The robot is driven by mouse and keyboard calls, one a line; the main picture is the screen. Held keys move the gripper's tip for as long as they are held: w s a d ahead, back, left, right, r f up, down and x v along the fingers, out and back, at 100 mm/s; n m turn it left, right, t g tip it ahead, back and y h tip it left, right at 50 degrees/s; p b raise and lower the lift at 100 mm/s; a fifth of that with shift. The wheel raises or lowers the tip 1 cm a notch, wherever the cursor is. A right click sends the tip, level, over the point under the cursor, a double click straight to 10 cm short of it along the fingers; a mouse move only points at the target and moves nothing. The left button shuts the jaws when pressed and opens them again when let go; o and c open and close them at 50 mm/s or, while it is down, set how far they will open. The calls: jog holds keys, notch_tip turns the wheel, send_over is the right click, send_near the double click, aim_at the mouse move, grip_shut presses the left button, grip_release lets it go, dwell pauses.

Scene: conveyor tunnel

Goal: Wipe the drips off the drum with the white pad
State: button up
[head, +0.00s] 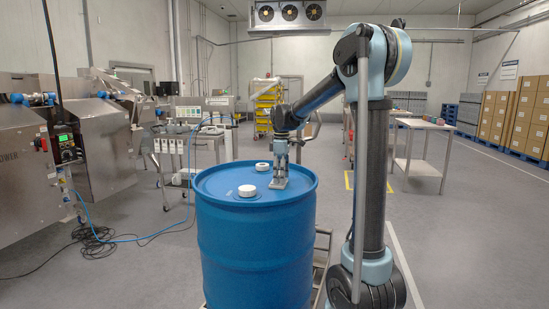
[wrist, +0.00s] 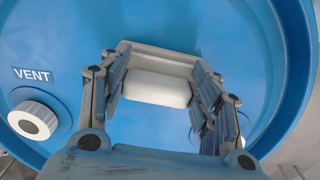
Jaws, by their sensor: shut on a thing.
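A blue drum (head: 255,245) stands upright in front of me, its lid (wrist: 60,35) filling most of the wrist view. My gripper (head: 279,182) points down at the right part of the lid. In the wrist view its fingers (wrist: 160,92) are shut on the white pad (wrist: 157,88), one finger on each side. The pad is at or just above the lid; I cannot tell if it touches. I can make out no drips on the visible lid; the part under the pad and gripper is hidden.
White caps (head: 248,190) (head: 262,166) stand up from the lid; one shows beside a "VENT" label (wrist: 33,122). Steel machines (head: 95,140) stand at left, with hoses and cables on the floor. A steel table (head: 420,124) stands behind at right. Grey floor is open at right.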

jog(key=shift+s+d, duration=0.15)
jog(key=shift+d, duration=0.45)
jog(key=shift+s+d, duration=0.15)
jog(key=shift+d, duration=0.4)
jog(key=shift+a+f, duration=0.1)
jog(key=shift+w+a, duration=0.1)
jog(key=shift+a, duration=0.6)
jog(key=shift+w, duration=0.15)
jog(key=shift+w+a, duration=0.15)
jog(key=shift+a, duration=0.55)
jog(key=a, duration=0.3)
jog(key=shift+w+a, duration=0.1)
jog(key=shift+w, duration=0.2)
jog(key=shift+w+a+r, duration=0.15)
jog(key=shift+a+r, duration=0.05)
jog(key=shift+a, duration=0.4)
notch_tip(320, 180, up, 2)
jog(key=shift+d+r, duration=0.1)
jog(key=shift+r, duration=0.15)
notch_tip(320, 180, up, 6)
jog(key=shift+f, duration=0.25)
